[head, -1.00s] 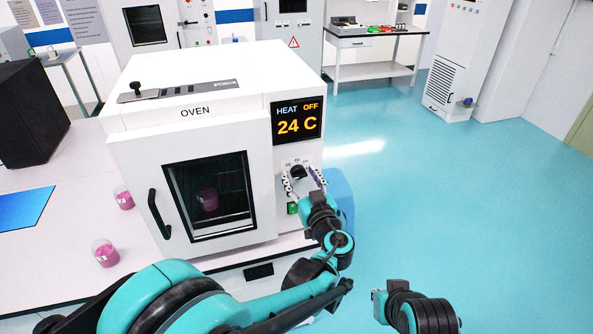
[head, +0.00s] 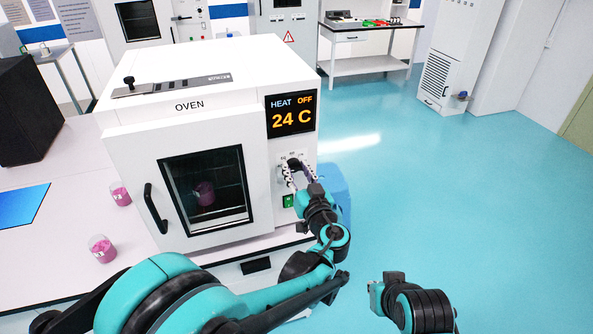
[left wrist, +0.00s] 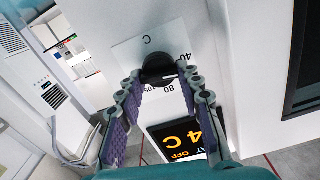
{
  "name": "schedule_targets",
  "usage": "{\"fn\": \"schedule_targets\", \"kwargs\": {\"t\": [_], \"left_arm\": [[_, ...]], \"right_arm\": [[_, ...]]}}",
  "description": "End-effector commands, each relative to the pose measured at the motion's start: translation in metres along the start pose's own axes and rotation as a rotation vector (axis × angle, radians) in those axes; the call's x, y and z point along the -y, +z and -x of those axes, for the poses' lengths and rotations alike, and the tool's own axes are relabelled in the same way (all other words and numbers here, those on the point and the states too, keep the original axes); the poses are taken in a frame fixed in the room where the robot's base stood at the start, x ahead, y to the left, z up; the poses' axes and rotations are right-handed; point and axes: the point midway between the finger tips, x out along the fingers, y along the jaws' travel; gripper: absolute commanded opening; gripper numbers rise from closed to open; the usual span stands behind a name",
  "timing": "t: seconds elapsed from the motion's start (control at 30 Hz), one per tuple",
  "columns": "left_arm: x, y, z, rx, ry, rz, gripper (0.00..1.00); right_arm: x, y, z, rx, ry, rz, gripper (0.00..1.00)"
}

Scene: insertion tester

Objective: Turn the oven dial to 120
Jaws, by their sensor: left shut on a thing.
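The oven's black round dial (left wrist: 158,67) sits on a pale scale plate with the labels 80 and 105 legible in the left wrist view. A white mark on the dial points to the right in that view. My left gripper (head: 297,167) is at the control panel, its fingers either side of the dial and shut on it; they also show in the left wrist view (left wrist: 160,82). The fingers hide part of the scale.
A green switch (head: 288,201) lies just below the dial. Two beakers with pink contents (head: 120,195) (head: 103,249) stand on the bench left of the oven; another (head: 204,193) shows behind the door glass. The floor to the right is open.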

Motion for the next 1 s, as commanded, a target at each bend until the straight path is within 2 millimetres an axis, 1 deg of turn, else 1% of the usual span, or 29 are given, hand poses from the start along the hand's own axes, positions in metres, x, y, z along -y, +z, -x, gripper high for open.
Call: {"fn": "schedule_targets", "kwargs": {"t": [1.0], "left_arm": [[-0.0034,0.0006,-0.0011,-0.002,-0.003,-0.954,0.07]], "right_arm": [[0.0,-0.0003,0.0005,0.0,0.0,0.0,0.0]]}}
